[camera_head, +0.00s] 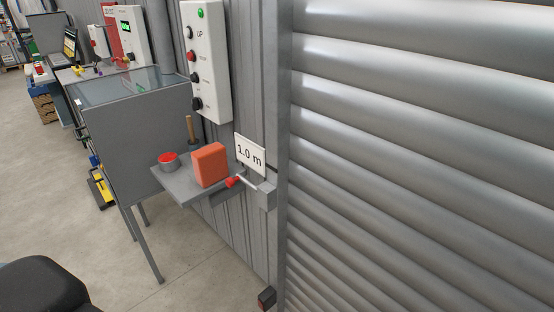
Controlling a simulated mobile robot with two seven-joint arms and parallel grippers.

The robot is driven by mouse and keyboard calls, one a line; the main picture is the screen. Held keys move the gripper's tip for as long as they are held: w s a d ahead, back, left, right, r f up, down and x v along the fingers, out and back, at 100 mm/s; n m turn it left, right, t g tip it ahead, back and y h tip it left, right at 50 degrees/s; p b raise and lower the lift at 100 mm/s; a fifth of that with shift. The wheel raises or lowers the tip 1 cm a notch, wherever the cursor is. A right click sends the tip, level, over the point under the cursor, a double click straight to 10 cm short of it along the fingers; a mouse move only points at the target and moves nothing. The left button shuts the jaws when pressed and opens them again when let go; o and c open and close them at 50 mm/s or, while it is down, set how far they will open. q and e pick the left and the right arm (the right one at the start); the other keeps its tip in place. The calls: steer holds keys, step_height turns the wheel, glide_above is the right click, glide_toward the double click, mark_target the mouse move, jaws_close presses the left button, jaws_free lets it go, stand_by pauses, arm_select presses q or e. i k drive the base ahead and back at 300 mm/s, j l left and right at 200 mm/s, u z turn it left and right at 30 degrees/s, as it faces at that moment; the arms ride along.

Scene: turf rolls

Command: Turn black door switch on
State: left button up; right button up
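A white control box (218,70) hangs on the corrugated grey wall, left of the roller door. Below that come a red button (192,56), a black knob (194,77) and a lower black switch (196,104). The small labels and the switch's setting are too small to read. The grey slatted roller door (420,150) fills the right side. Neither gripper shows. A dark rounded shape at the lower left may be part of me.
Below the box, a small grey shelf (180,190) holds an orange block (209,165) and a red-topped tin (168,161). A grey cabinet (130,140) stands left. Floor in front is clear.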

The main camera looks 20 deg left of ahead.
mark_target(196, 104)
steer(key=u, duration=1.25)
steer(key=i+j, duration=0.05)
